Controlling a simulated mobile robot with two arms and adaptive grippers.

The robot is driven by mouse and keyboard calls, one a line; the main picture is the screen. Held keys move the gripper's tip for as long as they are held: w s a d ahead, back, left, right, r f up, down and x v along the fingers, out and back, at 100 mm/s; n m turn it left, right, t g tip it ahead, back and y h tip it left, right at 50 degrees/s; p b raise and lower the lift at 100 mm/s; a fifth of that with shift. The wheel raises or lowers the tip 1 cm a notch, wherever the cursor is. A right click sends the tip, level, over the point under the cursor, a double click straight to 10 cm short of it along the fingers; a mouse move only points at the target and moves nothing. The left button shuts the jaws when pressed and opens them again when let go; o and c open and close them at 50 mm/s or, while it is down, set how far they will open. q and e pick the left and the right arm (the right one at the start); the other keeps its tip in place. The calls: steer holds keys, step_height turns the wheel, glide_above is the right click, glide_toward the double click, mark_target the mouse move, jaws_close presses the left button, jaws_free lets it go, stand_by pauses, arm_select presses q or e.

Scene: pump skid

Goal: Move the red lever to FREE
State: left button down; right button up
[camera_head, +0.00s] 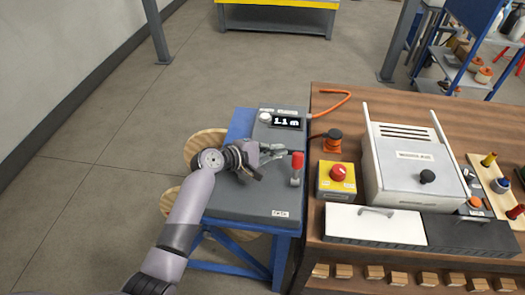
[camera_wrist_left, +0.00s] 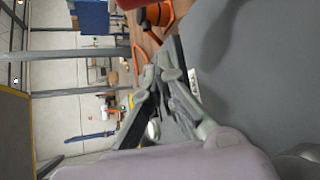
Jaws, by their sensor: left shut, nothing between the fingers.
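The red lever (camera_head: 297,161) stands up from the right part of a dark grey box (camera_head: 246,205) in the head view, its red grip on top. My left gripper (camera_head: 279,151) is just left of the lever, above the box, with a small gap showing between them. It is shut with nothing in it; its fingers also show in the left wrist view (camera_wrist_left: 160,85). A small white label (camera_head: 281,213) lies on the box below the lever, too small to read. My right gripper is not in view.
The box has a display (camera_head: 287,122) at its far end and sits on a blue stand (camera_head: 242,122). On the wooden bench (camera_head: 340,98) to the right are a red button on a yellow box (camera_head: 337,190), an orange-based knob (camera_head: 332,146) and a white case (camera_head: 408,150).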

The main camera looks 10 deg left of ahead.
mark_target(296, 170)
arm_select(q)
steer(key=shift+s+d+r+p, duration=0.35)
steer(key=shift+s+d+p, duration=0.1)
steer(key=shift+s+p, duration=0.1)
steer(key=shift+s+d+r+p, duration=0.35)
steer(key=shift+s+d+p, duration=0.1)
steer(key=shift+s+p, duration=0.1)
steer(key=shift+s+d+r, duration=0.15)
steer(key=shift+s, duration=0.25)
steer(key=shift+w, duration=0.1)
steer(key=shift+s+t+b, duration=0.2)
steer(key=shift+t+b, duration=0.1)
steer(key=shift+b, duration=0.15)
steer(key=shift+s+r+m+b, duration=0.1)
steer(key=shift+s+m+b, duration=0.05)
steer(key=shift+m+b, duration=0.2)
